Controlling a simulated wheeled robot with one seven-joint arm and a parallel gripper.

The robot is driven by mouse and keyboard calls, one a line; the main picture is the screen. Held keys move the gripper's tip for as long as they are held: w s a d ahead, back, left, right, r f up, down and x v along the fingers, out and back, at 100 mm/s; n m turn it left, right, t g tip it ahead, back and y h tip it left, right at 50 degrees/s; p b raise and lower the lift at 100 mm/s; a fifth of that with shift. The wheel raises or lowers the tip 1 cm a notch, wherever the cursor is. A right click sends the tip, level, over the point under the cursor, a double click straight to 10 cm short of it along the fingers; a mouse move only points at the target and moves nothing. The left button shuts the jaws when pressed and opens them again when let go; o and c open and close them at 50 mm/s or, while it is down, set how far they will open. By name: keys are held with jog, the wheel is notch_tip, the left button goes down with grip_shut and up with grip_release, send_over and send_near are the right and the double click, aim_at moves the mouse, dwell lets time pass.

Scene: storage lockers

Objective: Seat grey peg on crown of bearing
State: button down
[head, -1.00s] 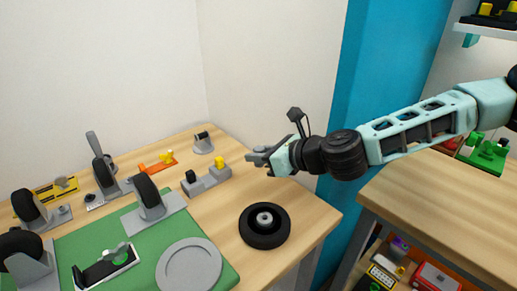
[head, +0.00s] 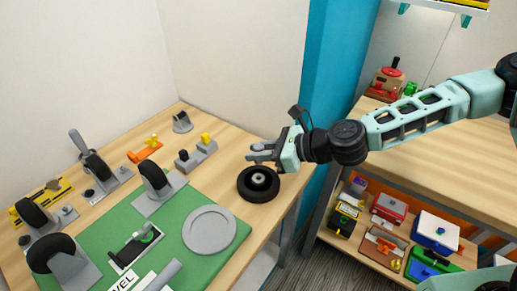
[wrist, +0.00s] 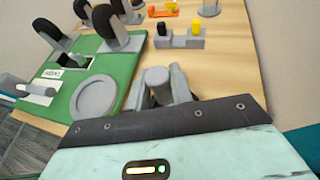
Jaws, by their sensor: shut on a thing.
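The bearing (head: 242,185) is a black ring with a round grey crown (head: 259,180) at its centre. It lies flat on the wooden table near the right edge in the head view. My gripper (head: 262,152) is above and just behind it in the picture, apart from its crown. In the wrist view my gripper (wrist: 160,90) is shut on a grey peg (wrist: 157,77), a short cylinder between the two grey fingers. In the head view the peg is too small to make out.
A green mat (head: 185,245) with a round grey plate (head: 209,230) lies left of the bearing. A grey block with yellow and black knobs (head: 196,156) stands behind it. Several black wheels on grey brackets stand farther left. A wall and blue column are close behind my arm.

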jog(key=shift+r, duration=0.1)
jog(key=shift+f+b, duration=1.35)
jog(key=shift+f, duration=1.7)
jog(key=shift+f, duration=0.3)
jog(key=c, duration=1.1)
grip_release()
jog(key=shift+c, duration=0.2)
